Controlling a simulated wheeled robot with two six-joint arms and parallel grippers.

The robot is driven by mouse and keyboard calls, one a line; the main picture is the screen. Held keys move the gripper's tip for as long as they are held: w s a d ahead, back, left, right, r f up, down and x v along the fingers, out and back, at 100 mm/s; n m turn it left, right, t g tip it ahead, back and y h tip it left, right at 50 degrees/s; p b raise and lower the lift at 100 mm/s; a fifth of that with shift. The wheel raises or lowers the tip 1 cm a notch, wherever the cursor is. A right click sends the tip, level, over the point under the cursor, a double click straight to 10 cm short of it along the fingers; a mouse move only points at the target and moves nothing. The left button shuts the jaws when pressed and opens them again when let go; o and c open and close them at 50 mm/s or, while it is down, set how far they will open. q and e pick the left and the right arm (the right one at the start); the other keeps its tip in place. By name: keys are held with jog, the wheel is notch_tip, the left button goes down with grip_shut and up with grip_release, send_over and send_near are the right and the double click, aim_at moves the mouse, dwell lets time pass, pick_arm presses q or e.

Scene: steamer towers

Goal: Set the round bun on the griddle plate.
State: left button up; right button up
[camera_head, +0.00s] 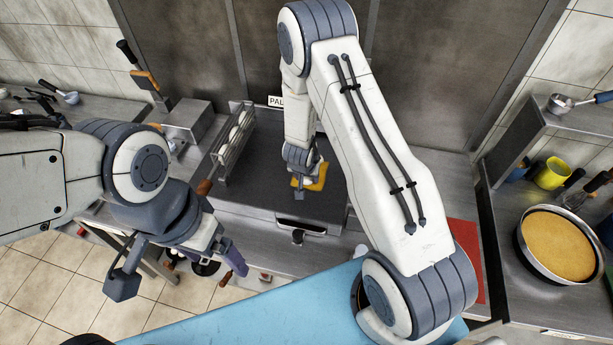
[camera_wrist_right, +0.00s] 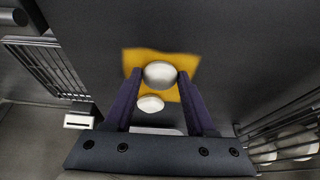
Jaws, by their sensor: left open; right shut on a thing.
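The round white bun (camera_wrist_right: 160,74) is between the purple fingertips of my right gripper (camera_wrist_right: 160,80), which is shut on it. A flat yellow square (camera_wrist_right: 190,66) shows behind the bun, and a second, smaller white piece (camera_wrist_right: 150,104) shows nearer the gripper's palm. The dark griddle plate (camera_head: 245,185) is under the right gripper (camera_head: 303,172); the yellow square also shows there in the head view (camera_head: 318,181). I cannot tell whether the bun touches the surface below. My left gripper (camera_head: 185,268) is open and empty, at the left in front of the griddle.
A wire rack of white buns (camera_head: 235,138) stands along the griddle's left edge. A sign (camera_head: 277,101) is at its back. A round pan (camera_head: 556,245) and a yellow cup (camera_head: 552,173) stand on the right counter. A blue surface (camera_head: 255,318) lies in front.

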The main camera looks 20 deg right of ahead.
jog(key=shift+f+b, duration=0.45)
jog(key=shift+f, duration=0.1)
dwell(0.4)
jog(key=o, duration=1.4)
jog(key=shift+r, duration=0.15)
jog(key=p+v, duration=0.2)
jog(key=v, duration=0.8)
jog(key=shift+r, duration=0.15)
notch_tip(320, 180, up, 5)
jog(key=p, duration=0.5)
jog(key=shift+f, duration=0.25)
